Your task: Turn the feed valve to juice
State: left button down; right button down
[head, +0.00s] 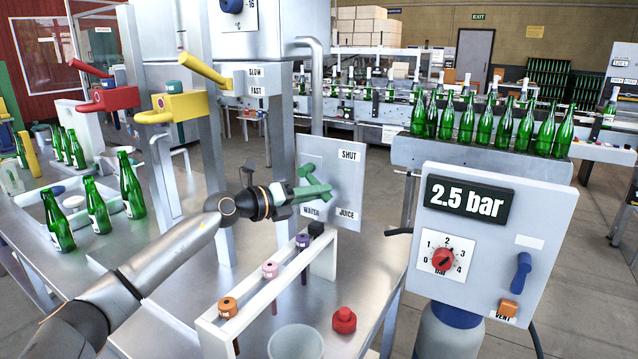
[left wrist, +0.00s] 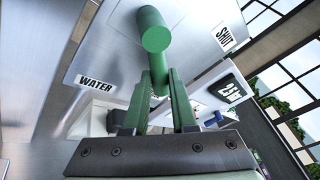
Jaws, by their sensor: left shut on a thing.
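The feed valve's pale plate (head: 345,190) stands upright at mid-picture in the head view. SHUT is at its top right, WATER at its lower left, JUICE at its lower right. My left gripper (head: 298,194) is in front of the plate, shut on the green valve handle (head: 308,171). In the left wrist view the round end of the handle (left wrist: 155,38) rises above the fingers (left wrist: 158,105), with the WATER label to the left and SHUT to the upper right. The gripper hides part of the valve, so I cannot tell exactly where the handle points. My right gripper is not in view.
Below the arm stands a white rack (head: 262,293) with several coloured-top tools. A red knobbed piece (head: 344,320) and a pale cup (head: 296,342) are near the table's front. A pressure panel (head: 490,240) reading 2.5 bar stands right. Green bottles (head: 130,185) stand left.

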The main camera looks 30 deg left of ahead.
pick_arm(q)
jog(key=shift+a+f+m, duration=0.1)
jog(key=shift+a+m, duration=0.05)
jog(key=shift+m, duration=0.15)
dwell(0.4)
jog(key=c, duration=0.7)
grip_release()
